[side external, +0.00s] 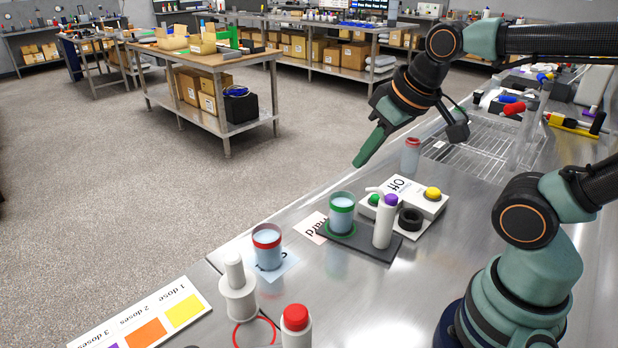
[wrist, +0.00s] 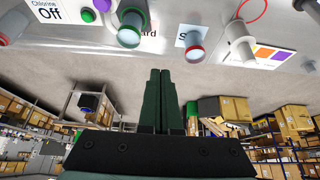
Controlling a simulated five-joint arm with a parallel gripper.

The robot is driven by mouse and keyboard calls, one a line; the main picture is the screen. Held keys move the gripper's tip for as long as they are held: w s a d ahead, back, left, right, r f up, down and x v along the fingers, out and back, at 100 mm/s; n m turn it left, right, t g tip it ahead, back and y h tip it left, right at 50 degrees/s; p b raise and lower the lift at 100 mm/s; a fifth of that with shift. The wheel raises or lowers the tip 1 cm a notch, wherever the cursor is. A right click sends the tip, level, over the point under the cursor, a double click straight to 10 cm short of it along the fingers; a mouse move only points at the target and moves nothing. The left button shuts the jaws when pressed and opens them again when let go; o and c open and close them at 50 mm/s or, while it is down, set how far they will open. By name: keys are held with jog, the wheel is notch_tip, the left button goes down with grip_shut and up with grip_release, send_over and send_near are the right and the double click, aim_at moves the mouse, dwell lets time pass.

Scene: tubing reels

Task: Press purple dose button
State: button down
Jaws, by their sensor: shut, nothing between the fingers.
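The purple button (side external: 391,199) is a small dome showing at the top of a white upright dispenser (side external: 383,226); I cannot tell whether it sits on it or just behind. In the wrist view the purple button (wrist: 102,5) is cut by the top edge. A green button (side external: 374,199) and a yellow button (side external: 433,193) are beside it on the white "Off" panel (side external: 408,190). My gripper (side external: 358,164), with dark green fingers, is shut and empty, above the bench edge, up and left of the buttons, touching nothing. Its shut fingers (wrist: 160,74) fill the wrist view's middle.
A green-rimmed cup (side external: 341,213) stands on a dark tray (side external: 325,238) left of the dispenser. A red-rimmed cup (side external: 267,247) is nearer, and another (side external: 411,156) stands behind the panel. The dose card (side external: 140,322) is front left.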

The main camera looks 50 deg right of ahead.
dwell(0.3)
jog(key=m+g+y, duration=0.3)
jog(key=m+g, duration=1)
jog(key=m, duration=0.1)
send_over(391, 194)
jog(key=shift+d+f, duration=0.1)
jog(key=shift+f, duration=0.15)
jog(key=shift+f, duration=4.4)
jog(key=shift+f, duration=0.15)
jog(key=shift+f, duration=0.3)
